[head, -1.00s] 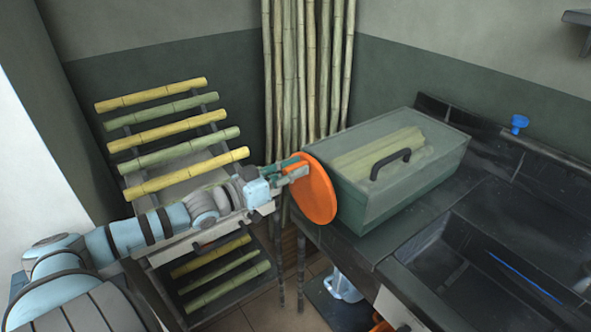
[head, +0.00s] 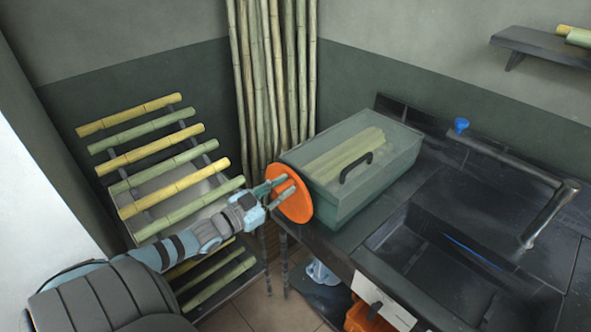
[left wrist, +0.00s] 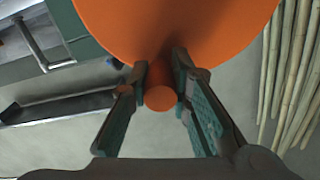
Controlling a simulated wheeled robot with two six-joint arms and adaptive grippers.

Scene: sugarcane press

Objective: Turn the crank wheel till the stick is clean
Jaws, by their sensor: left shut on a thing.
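The crank wheel (head: 297,208) is an orange disc at the left end of a green, see-through box (head: 370,192). My left gripper (head: 281,189) is at the face of the wheel. In the left wrist view, the wheel (left wrist: 165,25) fills the top, and its round orange handle (left wrist: 160,98) sticks out between the two fingers. The left gripper (left wrist: 160,85) is shut on this handle. Yellow-green sticks (head: 343,155) show dimly in the box under its dark carry handle. I cannot tell which stick is in the press or how clean it is. My right gripper is not in view.
A rack with several cane sticks (head: 152,149) stands left, close to my left arm. Tall canes (head: 275,80) lean in the corner behind the wheel. A dark counter with a sink (head: 450,255) and tap (head: 548,212) lies right. A wall shelf (head: 540,45) is upper right.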

